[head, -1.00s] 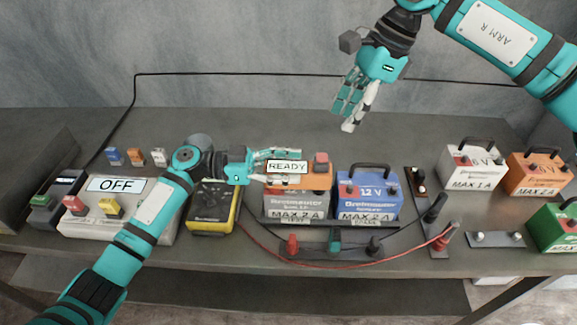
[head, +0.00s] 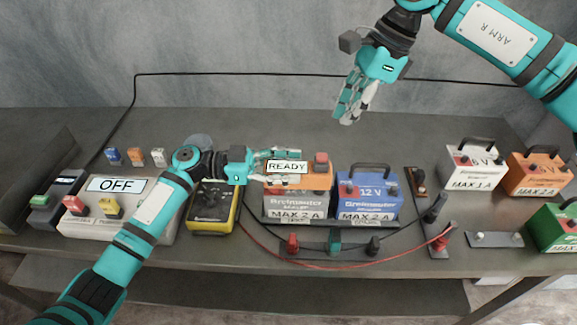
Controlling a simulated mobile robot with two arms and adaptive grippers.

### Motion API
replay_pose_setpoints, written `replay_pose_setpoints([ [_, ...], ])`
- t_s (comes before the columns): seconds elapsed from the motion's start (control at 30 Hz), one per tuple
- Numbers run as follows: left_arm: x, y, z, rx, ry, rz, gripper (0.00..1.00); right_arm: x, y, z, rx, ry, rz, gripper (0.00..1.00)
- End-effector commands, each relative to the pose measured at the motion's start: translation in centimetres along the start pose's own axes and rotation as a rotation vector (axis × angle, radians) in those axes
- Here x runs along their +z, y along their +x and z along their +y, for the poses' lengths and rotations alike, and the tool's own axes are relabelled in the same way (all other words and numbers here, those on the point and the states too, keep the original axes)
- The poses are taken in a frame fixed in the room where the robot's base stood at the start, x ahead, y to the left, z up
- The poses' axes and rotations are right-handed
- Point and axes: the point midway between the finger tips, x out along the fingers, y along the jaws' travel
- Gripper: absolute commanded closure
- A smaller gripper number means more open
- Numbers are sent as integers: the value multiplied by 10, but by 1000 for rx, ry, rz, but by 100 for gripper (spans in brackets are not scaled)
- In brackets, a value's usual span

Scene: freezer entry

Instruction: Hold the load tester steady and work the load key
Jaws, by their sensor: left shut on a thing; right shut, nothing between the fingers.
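The load tester (head: 316,182) is an orange unit with a READY display and a red key (head: 321,158) on its top right corner. It appears to sit on a grey battery (head: 297,206) marked MAX 2 A. My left gripper (head: 287,166) reaches in from the left and is shut on the tester's left side, its fingers partly covering the tester beside the READY display. My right gripper (head: 347,118) is shut and empty, fingers pointing down, raised well above and behind the tester. The red key is uncovered.
A blue 12 V battery (head: 368,190) stands close to the tester's right. A yellow meter (head: 209,212) and a panel reading OFF (head: 150,210) are to the left. Red and black leads run along the front. More batteries (head: 472,165) stand at the right.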

Motion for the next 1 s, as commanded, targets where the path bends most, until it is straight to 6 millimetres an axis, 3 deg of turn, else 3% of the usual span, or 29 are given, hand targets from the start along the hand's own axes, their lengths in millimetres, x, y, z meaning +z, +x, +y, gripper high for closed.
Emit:
replay_pose_setpoints([
  [0.67,1,0,0,0,-1,-1,100,1,2,1,-4,18,2,100],
  [0.83,1,0,0,0,-1,-1,100,6,12,3,-49,169,15,100],
  [1.0,1,0,0,0,-1,-1,100,15,23,4,-156,463,-6,100],
])
